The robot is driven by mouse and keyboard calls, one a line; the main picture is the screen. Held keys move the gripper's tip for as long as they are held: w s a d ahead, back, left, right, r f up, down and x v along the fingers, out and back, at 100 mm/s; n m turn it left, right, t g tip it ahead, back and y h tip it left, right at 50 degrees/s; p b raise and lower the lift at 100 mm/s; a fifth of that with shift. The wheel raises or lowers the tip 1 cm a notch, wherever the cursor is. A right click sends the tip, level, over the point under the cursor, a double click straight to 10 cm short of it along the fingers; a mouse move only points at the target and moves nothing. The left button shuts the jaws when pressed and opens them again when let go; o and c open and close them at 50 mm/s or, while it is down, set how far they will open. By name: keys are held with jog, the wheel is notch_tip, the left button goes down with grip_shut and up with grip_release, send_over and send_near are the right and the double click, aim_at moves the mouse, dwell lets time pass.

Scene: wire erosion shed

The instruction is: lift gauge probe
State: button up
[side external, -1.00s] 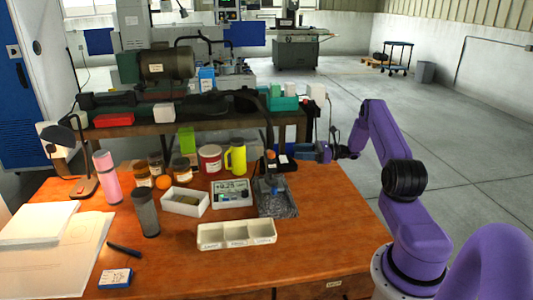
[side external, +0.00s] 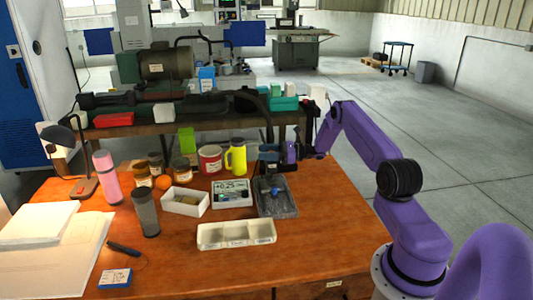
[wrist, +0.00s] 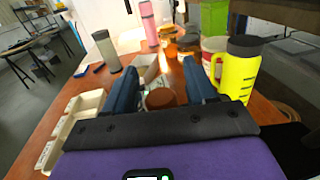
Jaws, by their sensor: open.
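The gauge display (side external: 231,194), reading about +0.25, stands on the orange-brown table. Beside it, a grey granite plate (side external: 291,207) bears a small blue and dark gauge piece (side external: 272,188), likely the probe; its details are too small to tell. My gripper (side external: 270,155) is above the far end of the plate, hiding what stands there. In the wrist view, its two blue fingers (wrist: 160,78) are apart. A round reddish-brown top (wrist: 160,97) shows between them; I cannot tell whether they touch it. My gripper is open.
A yellow mug (side external: 238,158) and red-white tin (side external: 210,159) stand close left of my gripper. A white box (side external: 171,205) and compartment tray (side external: 236,235) are nearer the front. The table's right front is clear.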

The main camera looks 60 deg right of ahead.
jog(key=shift+c, duration=0.3)
grip_shut()
jog(key=shift+r, duration=1.35)
jog(key=shift+o, duration=0.3)
grip_release()
jog(key=v, duration=1.7)
jog(key=shift+s+d, duration=0.15)
jog(key=shift+s, duration=0.05)
